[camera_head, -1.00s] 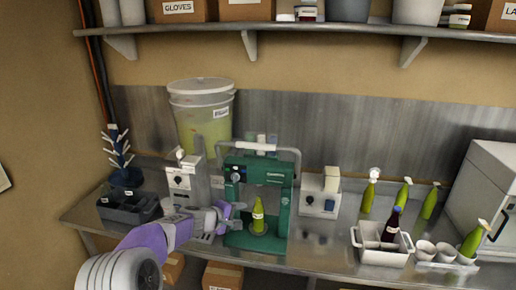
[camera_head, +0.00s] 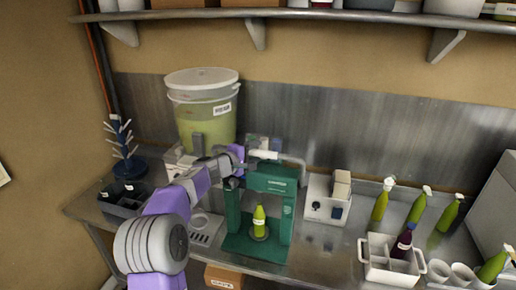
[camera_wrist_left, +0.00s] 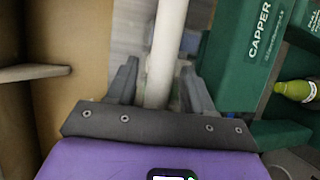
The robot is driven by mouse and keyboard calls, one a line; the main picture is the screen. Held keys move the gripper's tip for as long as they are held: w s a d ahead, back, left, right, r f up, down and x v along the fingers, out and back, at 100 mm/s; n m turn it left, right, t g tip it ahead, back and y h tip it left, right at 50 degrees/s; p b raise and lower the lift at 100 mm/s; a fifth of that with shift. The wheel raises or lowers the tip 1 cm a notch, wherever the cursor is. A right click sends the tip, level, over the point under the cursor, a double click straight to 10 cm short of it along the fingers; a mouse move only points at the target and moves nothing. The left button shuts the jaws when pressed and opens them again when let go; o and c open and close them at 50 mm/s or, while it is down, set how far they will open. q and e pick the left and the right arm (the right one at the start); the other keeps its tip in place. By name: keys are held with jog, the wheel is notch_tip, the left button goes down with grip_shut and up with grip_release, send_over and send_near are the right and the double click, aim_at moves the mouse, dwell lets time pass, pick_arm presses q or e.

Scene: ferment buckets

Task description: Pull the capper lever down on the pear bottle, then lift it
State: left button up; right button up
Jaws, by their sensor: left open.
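The green capper (camera_head: 270,184) stands on the steel bench, and its sign shows in the left wrist view (camera_wrist_left: 262,35). The green pear bottle (camera_head: 259,222) stands upright on its base, under the head. The capper lever (camera_head: 264,155) is a pale bar on a grey arm, raised at the top of the frame. My left gripper (camera_head: 240,156) is open at the bar's left end. In the left wrist view, the pale bar (camera_wrist_left: 167,40) runs between the open fingers (camera_wrist_left: 160,88); I cannot tell if they touch it. My right gripper is not in view.
A large lidded bucket (camera_head: 203,110) stands behind. A grey-white box (camera_head: 327,199) is right of the capper. A white caddy (camera_head: 390,270) with a dark bottle and several green bottles are farther right. A dark tray (camera_head: 122,197) and blue drying rack (camera_head: 126,165) stand left.

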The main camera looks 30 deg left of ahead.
pick_arm(q)
jog(key=shift+x, duration=0.8)
jog(key=shift+w, duration=0.1)
grip_shut()
